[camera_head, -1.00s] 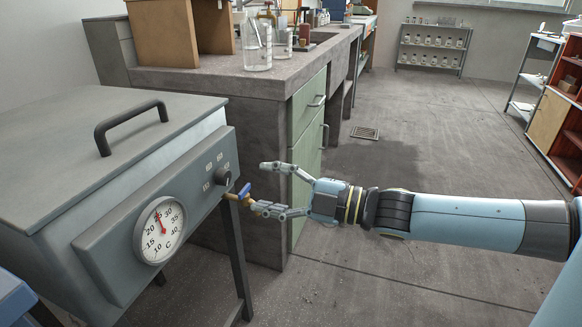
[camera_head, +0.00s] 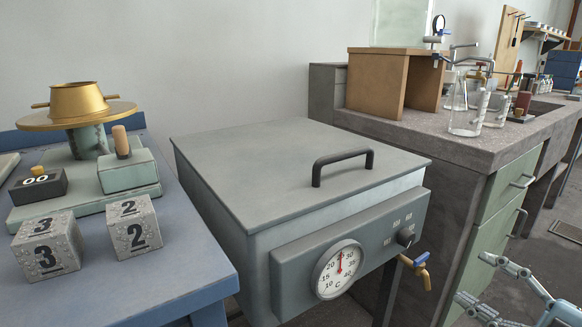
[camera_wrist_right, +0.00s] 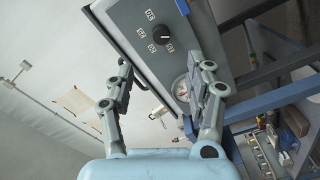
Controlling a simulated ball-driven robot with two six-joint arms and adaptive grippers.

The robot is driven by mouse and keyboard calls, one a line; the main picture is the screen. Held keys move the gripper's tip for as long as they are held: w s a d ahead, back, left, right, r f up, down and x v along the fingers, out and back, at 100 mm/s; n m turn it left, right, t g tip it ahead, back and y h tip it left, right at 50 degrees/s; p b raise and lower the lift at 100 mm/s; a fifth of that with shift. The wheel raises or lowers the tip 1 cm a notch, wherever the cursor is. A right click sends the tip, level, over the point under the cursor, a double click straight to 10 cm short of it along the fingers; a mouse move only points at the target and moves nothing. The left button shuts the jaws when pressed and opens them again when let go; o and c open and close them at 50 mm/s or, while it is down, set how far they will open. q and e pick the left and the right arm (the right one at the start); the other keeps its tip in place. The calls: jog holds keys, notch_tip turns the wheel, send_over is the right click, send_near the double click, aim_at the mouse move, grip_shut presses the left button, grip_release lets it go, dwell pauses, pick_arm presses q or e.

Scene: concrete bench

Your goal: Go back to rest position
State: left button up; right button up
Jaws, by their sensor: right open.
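My right gripper (camera_head: 474,280) is at the lower right edge of the head view. Its two fingers are spread and nothing is between them. It stands in front of the green cabinet, to the right of and apart from the brass tap (camera_head: 424,275) with the blue handle. In the right wrist view the open gripper (camera_wrist_right: 165,75) has the control panel (camera_wrist_right: 145,22) of the grey tank beyond its fingers. My left gripper is not in view.
The grey lidded tank (camera_head: 290,185) with a dial (camera_head: 338,270) stands mid-view. A blue table (camera_head: 150,290) at left holds numbered cubes (camera_head: 133,228) and a brass-topped device (camera_head: 78,104). The concrete bench (camera_head: 440,140) at right carries glass beakers (camera_head: 468,115).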

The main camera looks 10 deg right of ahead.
jog(key=s+d+f+m+g+h+p, duration=0.1)
jog(key=s+f+m+g+h+p, duration=0.35)
jog(key=f, duration=0.75)
jog(key=s+d+f+m+g+h+p, duration=0.1)
jog(key=s+f+m+g+h+p, duration=0.15)
jog(key=s+f+m, duration=0.75)
pick_arm(q)
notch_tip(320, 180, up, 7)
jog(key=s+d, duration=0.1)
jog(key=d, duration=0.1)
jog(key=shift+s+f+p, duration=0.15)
jog(key=shift+p, duration=0.3)
pick_arm(e)
jog(key=s+a+f+g, duration=0.2)
jog(key=s+f, duration=0.3)
jog(key=s, duration=0.3)
jog(key=s+a+f+m+g, duration=0.1)
jog(key=s+f+g, duration=0.3)
jog(key=s, duration=0.4)
jog(key=s+a+f+g, duration=0.3)
jog(key=s+f, duration=0.3)
jog(key=s, duration=0.2)
jog(key=shift+a+m+h, duration=0.3)
jog(key=shift+m+h, duration=0.05)
jog(key=shift+h, duration=0.05)
jog(key=shift+f, duration=0.1)
